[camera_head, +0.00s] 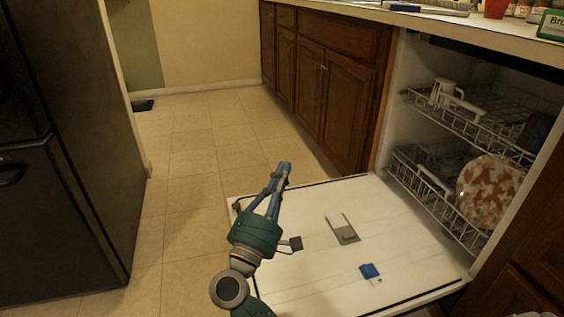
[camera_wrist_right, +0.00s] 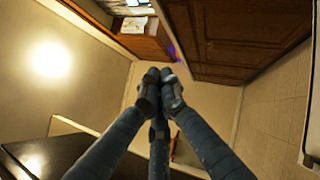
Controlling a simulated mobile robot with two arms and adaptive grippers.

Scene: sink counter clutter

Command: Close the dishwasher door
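The dishwasher door (camera_head: 320,271) lies open and roughly flat, with its pale inner face up, in the lower right of the head view. The open dishwasher tub (camera_head: 403,120) is at the right, with its racks inside. My right gripper (camera_head: 283,168) is over the far left corner of the door, with its fingers pointing away. Its fingertips are together in the right wrist view (camera_wrist_right: 161,75), with nothing seen between them. Whether it touches the door cannot be told. My left gripper is not in view.
The upper rack (camera_head: 460,118) holds a white cup, and the lower rack (camera_head: 435,205) holds a speckled plate (camera_head: 488,192). Brown cabinets (camera_head: 345,95) stand beyond the door. A black fridge (camera_head: 60,160) is at the left. Tiled floor (camera_head: 185,190) between is clear.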

